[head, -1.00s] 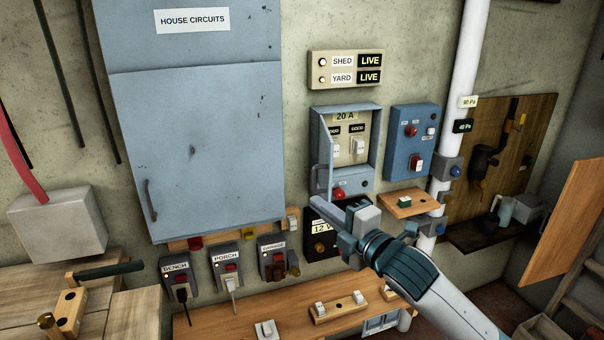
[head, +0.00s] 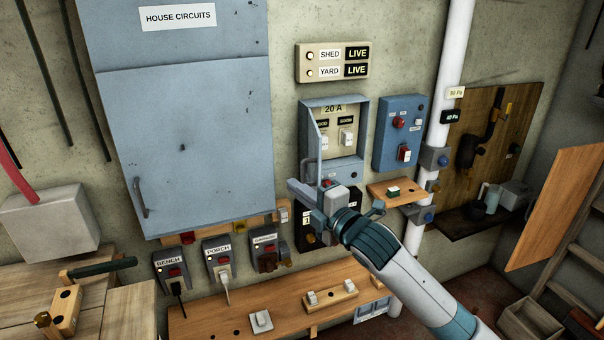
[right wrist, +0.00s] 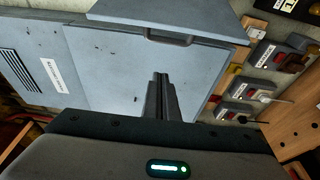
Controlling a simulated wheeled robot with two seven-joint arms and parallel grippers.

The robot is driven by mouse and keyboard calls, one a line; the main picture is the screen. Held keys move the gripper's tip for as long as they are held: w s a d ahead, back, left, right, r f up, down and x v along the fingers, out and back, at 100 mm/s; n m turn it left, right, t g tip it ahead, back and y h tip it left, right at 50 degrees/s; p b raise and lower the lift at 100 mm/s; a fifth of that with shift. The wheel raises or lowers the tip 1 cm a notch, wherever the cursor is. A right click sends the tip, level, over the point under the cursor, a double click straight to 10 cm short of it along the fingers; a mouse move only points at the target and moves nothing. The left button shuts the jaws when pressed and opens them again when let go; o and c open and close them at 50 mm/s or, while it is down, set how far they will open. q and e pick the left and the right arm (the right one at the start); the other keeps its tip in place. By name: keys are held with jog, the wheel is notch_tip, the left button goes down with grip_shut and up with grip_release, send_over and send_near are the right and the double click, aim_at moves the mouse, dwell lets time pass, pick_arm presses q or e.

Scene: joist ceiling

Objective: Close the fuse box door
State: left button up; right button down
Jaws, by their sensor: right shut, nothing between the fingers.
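The fuse box (head: 349,104), a small blue-grey box marked 20 A, hangs on the wall with fuses and switches showing inside. Its door (head: 311,140) is hinged on the left and stands open, seen nearly edge-on, with a handle (head: 308,172) low on it. My right gripper (head: 294,188) is shut and empty, just below and left of the handle; I cannot tell whether it touches the door. In the right wrist view, its fingers (right wrist: 161,78) point toward a blue-grey panel with a handle (right wrist: 168,38), which looks like this door. My left gripper is not in view.
The large House Circuits cabinet (head: 190,120) is shut, left of the fuse box. A blue switch box (head: 400,110) and a white pipe (head: 446,100) are on the right. A small wooden shelf (head: 392,194) juts out below. A bench (head: 290,290) with switches runs underneath.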

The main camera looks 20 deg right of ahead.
aim_at(303, 178)
jog(key=w+p, duration=0.1)
jog(key=w+d+p, duration=0.2)
jog(key=w, duration=0.1)
jog(key=shift+w+d+p, duration=0.1)
jog(key=shift+d+p, duration=0.15)
jog(key=shift+p, duration=0.1)
jog(key=shift+w, duration=0.1)
jog(key=shift+d, duration=0.1)
dwell(0.3)
